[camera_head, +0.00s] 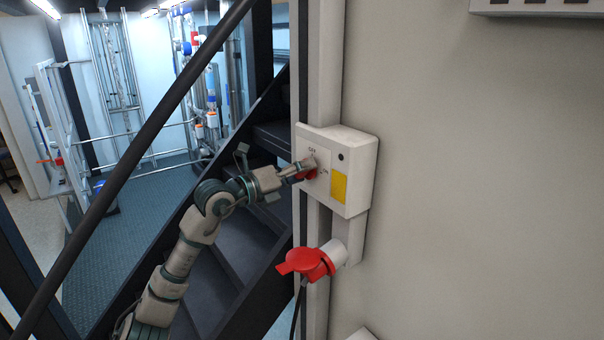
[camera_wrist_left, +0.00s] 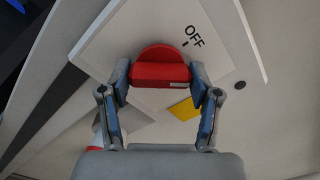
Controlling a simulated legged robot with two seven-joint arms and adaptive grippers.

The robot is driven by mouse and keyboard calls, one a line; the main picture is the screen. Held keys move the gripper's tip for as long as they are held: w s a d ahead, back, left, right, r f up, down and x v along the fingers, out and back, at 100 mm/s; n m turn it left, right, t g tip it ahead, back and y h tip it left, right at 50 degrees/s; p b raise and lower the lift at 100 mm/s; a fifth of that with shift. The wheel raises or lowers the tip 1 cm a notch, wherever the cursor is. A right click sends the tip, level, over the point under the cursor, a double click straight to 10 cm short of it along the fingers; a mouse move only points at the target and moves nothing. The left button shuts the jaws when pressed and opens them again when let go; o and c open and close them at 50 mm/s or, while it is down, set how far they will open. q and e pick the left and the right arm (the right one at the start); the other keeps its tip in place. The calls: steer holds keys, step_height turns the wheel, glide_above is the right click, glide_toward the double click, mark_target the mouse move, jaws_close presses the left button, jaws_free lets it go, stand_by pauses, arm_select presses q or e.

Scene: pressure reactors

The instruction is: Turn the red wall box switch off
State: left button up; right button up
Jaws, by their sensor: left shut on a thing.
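The white wall box (camera_head: 357,160) is mounted on a grey-white post beside the wall. Its front carries a red switch (camera_head: 310,174), mostly covered by my left gripper (camera_head: 304,170) in the head view. In the left wrist view the red switch (camera_wrist_left: 160,68) sits between the two fingertips of my left gripper (camera_wrist_left: 160,82), which is shut on it from both sides. Printed "OFF" (camera_wrist_left: 193,36) shows on the box face above and right of the switch. Whether the switch points at OFF I cannot tell. My right gripper is out of view.
A yellow label (camera_head: 340,186) is on the box. Below hangs a white socket with a red cover (camera_head: 308,262) and a black cable. A dark staircase (camera_head: 225,255) and a slanting handrail (camera_head: 150,150) lie left, close to my arm. Bare wall (camera_head: 480,180) is at right.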

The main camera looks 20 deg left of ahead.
arm_select(q)
steer(key=n, duration=0.3)
steer(key=shift+d+f+n, duration=0.1)
steer(key=shift+f+n, duration=0.2)
steer(key=shift+n, duration=2.4)
steer(key=shift+f, duration=0.1)
steer(key=o, duration=1.1)
steer(key=shift+o, duration=0.2)
steer(key=shift+a+r, duration=0.2)
steer(key=shift+a, duration=0.1)
steer(key=shift+s+a, duration=0.1)
steer(key=shift+a, duration=0.05)
